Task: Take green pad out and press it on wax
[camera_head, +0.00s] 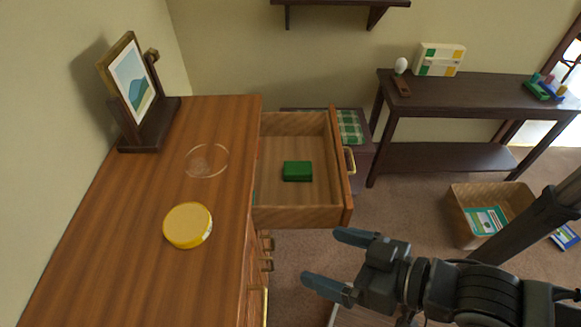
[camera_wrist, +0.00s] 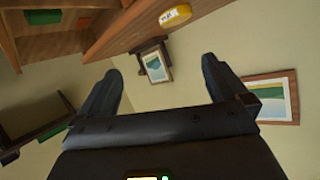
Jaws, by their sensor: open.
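The green pad (camera_head: 297,171) lies inside the open drawer (camera_head: 275,214) of the wooden dresser, near the middle of its floor. It also shows in the wrist view (camera_wrist: 44,17) at the top left. The wax looks to be the round yellow tin (camera_head: 188,226) on the dresser top, seen in the wrist view (camera_wrist: 174,16) at the top. My gripper (camera_head: 328,261) is open and empty, in front of the drawer and apart from it. Its two fingers point toward the dresser.
A clear round dish (camera_head: 206,161) and a framed picture on a stand (camera_head: 134,84) are on the dresser top (camera_head: 130,190). A dark side table (camera_head: 450,90) stands at the back right.

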